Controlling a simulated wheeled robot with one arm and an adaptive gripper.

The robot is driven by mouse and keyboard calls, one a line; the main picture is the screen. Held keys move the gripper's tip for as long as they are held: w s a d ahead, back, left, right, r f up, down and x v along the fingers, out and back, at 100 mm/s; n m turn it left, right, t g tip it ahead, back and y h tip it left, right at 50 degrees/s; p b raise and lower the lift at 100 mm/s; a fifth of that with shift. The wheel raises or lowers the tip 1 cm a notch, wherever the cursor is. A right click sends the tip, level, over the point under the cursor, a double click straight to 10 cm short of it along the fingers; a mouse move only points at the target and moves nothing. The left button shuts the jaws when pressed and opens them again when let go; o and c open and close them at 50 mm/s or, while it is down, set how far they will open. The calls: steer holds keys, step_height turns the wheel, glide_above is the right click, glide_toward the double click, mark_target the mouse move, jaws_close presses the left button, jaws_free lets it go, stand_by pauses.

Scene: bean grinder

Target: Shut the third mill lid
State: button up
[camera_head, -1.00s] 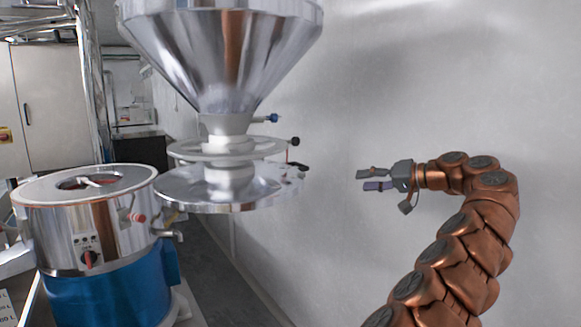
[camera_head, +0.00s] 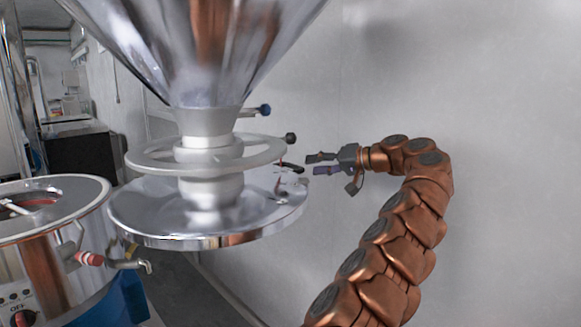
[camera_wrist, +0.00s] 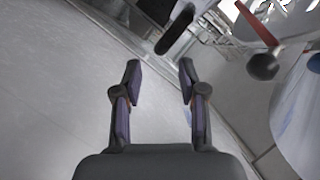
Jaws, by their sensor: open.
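A large steel funnel (camera_head: 205,60) narrows to a pale neck above a ring and a wide, shiny round plate (camera_head: 150,215). I cannot tell for certain which part is the third mill lid. A black handle (camera_head: 291,167) sits at the plate's right edge, beside a thin red rod. My gripper (camera_head: 313,164) is open and empty, pointing left just right of this handle. In the wrist view, a black handle (camera_wrist: 175,33) lies ahead of my open fingers (camera_wrist: 160,72), apart from them. A red rod with a dark knob (camera_wrist: 262,66) is to its right.
A steel and blue drum machine (camera_head: 45,250) stands at the lower left, with a pipe fitting (camera_head: 128,263) facing the plate. The grey wall behind my arm is bare.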

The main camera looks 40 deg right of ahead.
mark_target(295, 167)
steer(key=p+x, duration=0.1)
steer(key=x, duration=0.6)
steer(key=shift+a, duration=0.1)
jaws_close()
stand_by(0.6)
